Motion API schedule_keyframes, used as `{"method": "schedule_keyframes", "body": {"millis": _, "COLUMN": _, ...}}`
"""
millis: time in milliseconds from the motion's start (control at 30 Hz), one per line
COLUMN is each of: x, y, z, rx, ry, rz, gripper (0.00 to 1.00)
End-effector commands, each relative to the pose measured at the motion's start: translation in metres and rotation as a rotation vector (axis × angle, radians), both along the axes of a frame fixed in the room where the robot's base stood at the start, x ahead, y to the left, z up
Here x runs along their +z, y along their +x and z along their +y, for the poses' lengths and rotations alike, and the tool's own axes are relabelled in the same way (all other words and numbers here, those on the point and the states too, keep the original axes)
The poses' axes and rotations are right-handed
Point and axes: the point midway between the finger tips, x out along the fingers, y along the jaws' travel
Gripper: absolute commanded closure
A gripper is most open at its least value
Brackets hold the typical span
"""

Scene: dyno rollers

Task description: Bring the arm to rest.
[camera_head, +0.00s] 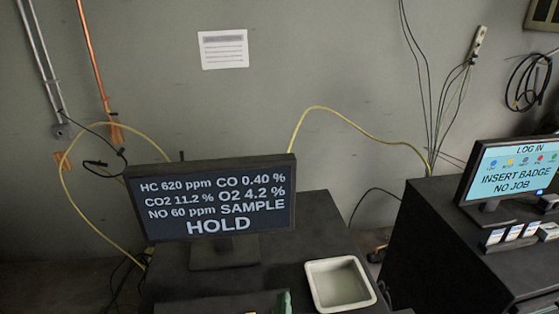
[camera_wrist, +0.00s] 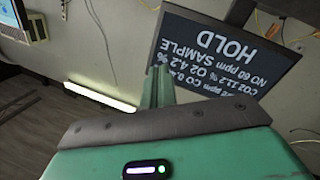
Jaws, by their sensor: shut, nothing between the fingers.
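My gripper (camera_wrist: 159,72) shows in the wrist view as two green fingers pressed together with nothing between them. They overlap the edge of the dark monitor (camera_wrist: 222,50), which appears upside down there and reads HOLD. I cannot tell how far the fingers are from it. In the head view the monitor (camera_head: 212,199) stands on a dark cabinet. A small green piece (camera_head: 283,302) at the bottom edge there looks like part of my gripper. The rest of my arm is out of that view.
A white tray (camera_head: 340,285) sits on the cabinet, right of the monitor. A second monitor (camera_head: 512,170) reading INSERT BADGE NO JOB stands on another dark cabinet (camera_head: 440,235) at right. A yellow hose (camera_head: 350,121) and several cables hang along the grey wall.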

Motion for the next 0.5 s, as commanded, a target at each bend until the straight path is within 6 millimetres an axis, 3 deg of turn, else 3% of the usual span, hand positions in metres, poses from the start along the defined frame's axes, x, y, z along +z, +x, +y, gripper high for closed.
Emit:
{"method": "schedule_keyframes", "body": {"millis": 33, "x": 0.055, "y": 0.001, "z": 0.0, "rx": 0.002, "ry": 0.04, "rz": -0.065, "gripper": 1.0}}
{"method": "schedule_keyframes", "body": {"millis": 100, "x": 0.121, "y": -0.004, "z": -0.002, "rx": 0.009, "ry": 0.105, "rz": -0.145, "gripper": 1.0}}
{"method": "schedule_keyframes", "body": {"millis": 167, "x": 0.176, "y": -0.014, "z": -0.002, "rx": 0.023, "ry": 0.161, "rz": -0.214, "gripper": 1.0}}
{"method": "schedule_keyframes", "body": {"millis": 300, "x": 0.297, "y": -0.054, "z": 0.0, "rx": 0.077, "ry": 0.291, "rz": -0.373, "gripper": 1.0}}
{"method": "schedule_keyframes", "body": {"millis": 400, "x": 0.367, "y": -0.093, "z": 0.003, "rx": 0.132, "ry": 0.373, "rz": -0.476, "gripper": 1.0}}
{"method": "schedule_keyframes", "body": {"millis": 500, "x": 0.415, "y": -0.129, "z": 0.006, "rx": 0.183, "ry": 0.432, "rz": -0.553, "gripper": 1.0}}
